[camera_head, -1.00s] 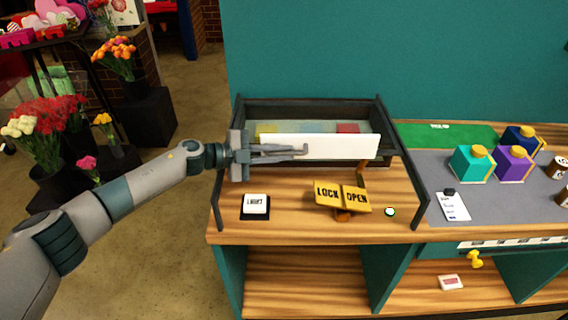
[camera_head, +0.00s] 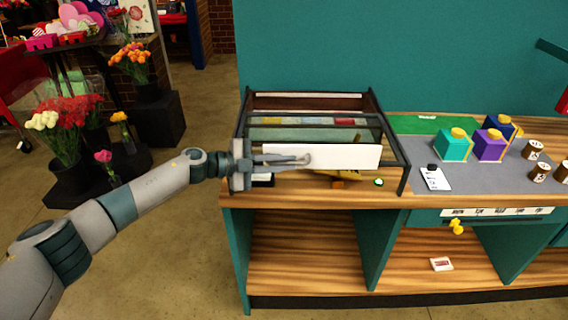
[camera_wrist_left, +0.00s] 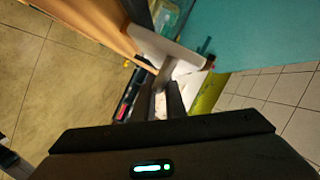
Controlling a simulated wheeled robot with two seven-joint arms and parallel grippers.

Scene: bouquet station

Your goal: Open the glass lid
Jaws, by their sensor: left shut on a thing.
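The display case (camera_head: 399,150) has a dark frame and stands on the wooden counter. Thin dark bars cross its top, and coloured items show inside through what looks like glass. A long white panel (camera_head: 345,157) lies across its front; I cannot tell whether it is fixed to the glass lid or how far the lid stands open. My left gripper (camera_head: 306,159) is shut on the panel's left part. The wrist view also shows the white panel (camera_wrist_left: 170,46) beyond the fingers (camera_wrist_left: 164,92). The yellow LOCK/OPEN sign (camera_head: 335,177) is mostly hidden behind the panel. My right gripper is out of view.
The LIGHT switch (camera_head: 263,181) is partly hidden under my gripper. Teal and purple boxes (camera_head: 490,146), brown jars (camera_head: 532,149) and a note card (camera_head: 436,180) stand to the right. Flower buckets (camera_head: 68,165) stand at left.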

